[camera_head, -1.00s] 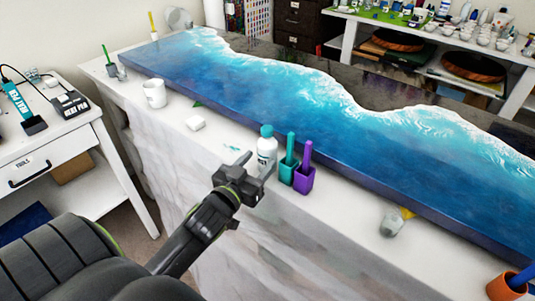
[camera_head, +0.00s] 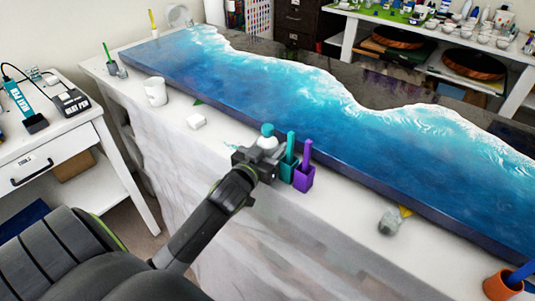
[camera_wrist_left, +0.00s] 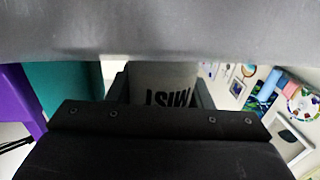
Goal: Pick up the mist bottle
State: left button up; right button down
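The mist bottle (camera_head: 268,141) is white with a teal cap and stands upright on the near white ledge of the bench. My left gripper (camera_head: 261,160) is at the bottle and hides its lower part in the head view. In the left wrist view the bottle's grey-looking side (camera_wrist_left: 163,82) shows upside-down letters reading MIST. It sits between the two fingers of my left gripper (camera_wrist_left: 163,95), one on each side. Whether the fingers press on it cannot be made out. My right gripper is not in view.
A teal holder (camera_head: 287,168) and a purple holder (camera_head: 304,179) stand close to the right of the bottle. A white block (camera_head: 196,122) and white mug (camera_head: 155,91) are to the left. The blue resin slab (camera_head: 330,130) lies behind. A grey cup (camera_head: 390,221) lies farther right.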

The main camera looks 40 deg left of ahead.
pick_arm(q)
jog(key=c, duration=0.5)
jog(key=shift+r, duration=0.1)
